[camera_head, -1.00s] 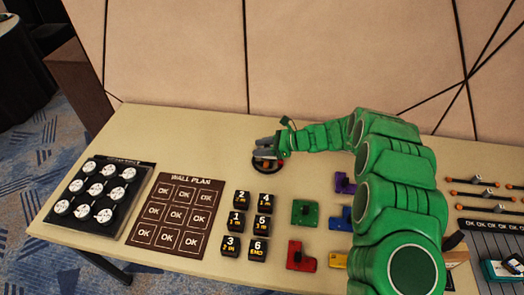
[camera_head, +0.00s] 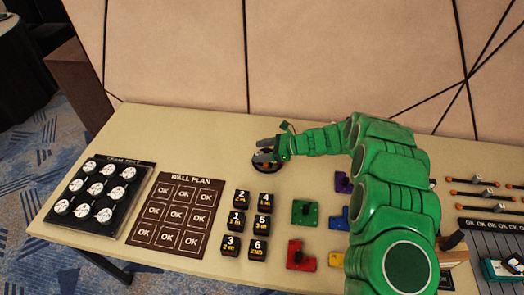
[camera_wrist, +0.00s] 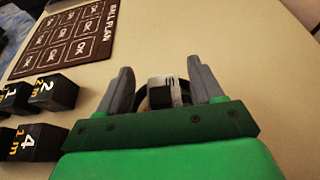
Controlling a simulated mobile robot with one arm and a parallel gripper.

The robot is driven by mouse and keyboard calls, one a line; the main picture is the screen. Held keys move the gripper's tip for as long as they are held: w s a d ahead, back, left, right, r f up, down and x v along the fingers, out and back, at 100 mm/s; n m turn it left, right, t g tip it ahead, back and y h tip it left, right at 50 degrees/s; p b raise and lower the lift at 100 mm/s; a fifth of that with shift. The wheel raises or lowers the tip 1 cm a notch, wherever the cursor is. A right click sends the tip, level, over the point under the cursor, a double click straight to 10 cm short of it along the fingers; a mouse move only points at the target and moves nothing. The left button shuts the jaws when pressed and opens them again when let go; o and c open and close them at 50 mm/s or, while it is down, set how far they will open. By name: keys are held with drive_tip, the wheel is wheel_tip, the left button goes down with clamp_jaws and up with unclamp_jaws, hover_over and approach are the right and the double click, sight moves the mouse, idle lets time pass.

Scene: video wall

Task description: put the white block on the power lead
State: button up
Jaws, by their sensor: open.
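My gripper (camera_head: 266,150) is open over the back of the table, left of the arm's green links. In the wrist view its two grey fingers (camera_wrist: 158,88) stand apart on either side of a small block (camera_wrist: 173,90). The block looks white with dark marks and has a dark near face. A round black coil (camera_wrist: 142,101), which looks like the power lead, shows behind and around the block. In the head view the coil (camera_head: 267,169) lies flat under the fingers. The block appears to be on or inside the coil; its underside is hidden by the gripper.
Several black numbered blocks (camera_head: 248,222) stand in front of the gripper. The brown wall plan sheet (camera_head: 176,216) and a black tray of white round pieces (camera_head: 97,190) are to the left. Coloured pieces (camera_head: 304,212) lie near the arm. The table's back left is clear.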

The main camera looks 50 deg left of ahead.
drive_tip(key=shift+w+d+r, duration=0.15)
drive_tip(key=shift+r, duration=0.05)
drive_tip(key=v, duration=1.1)
drive_tip(key=shift+w+d, duration=0.2)
drive_tip(key=shift+r, duration=0.15)
drive_tip(key=s+d+r+n+t+h, duration=0.1)
drive_tip(key=d+r+n, duration=0.1)
drive_tip(key=d+r, duration=0.65)
drive_tip(key=s+d+r+n+t+h, duration=0.15)
drive_tip(key=d+r, duration=0.35)
drive_tip(key=d, duration=0.7)
drive_tip(key=d+r+n+t+h, duration=0.1)
drive_tip(key=d+r+n, duration=0.2)
drive_tip(key=d+r, duration=0.55)
drive_tip(key=s+d+t+h, duration=0.1)
drive_tip(key=s+d+h, duration=0.1)
drive_tip(key=s+d, duration=0.4)
drive_tip(key=s+d+r+n+t+h, duration=0.1)
drive_tip(key=s+d, duration=0.6)
drive_tip(key=d, duration=1)
drive_tip(key=s+d+r+n+t+h, duration=0.1)
drive_tip(key=s+d+t+h, duration=0.1)
drive_tip(key=s+d, duration=0.4)
drive_tip(key=d+h, duration=0.1)
drive_tip(key=d, duration=0.4)
drive_tip(key=shift+s+d, duration=0.15)
drive_tip(key=shift+d, duration=0.2)
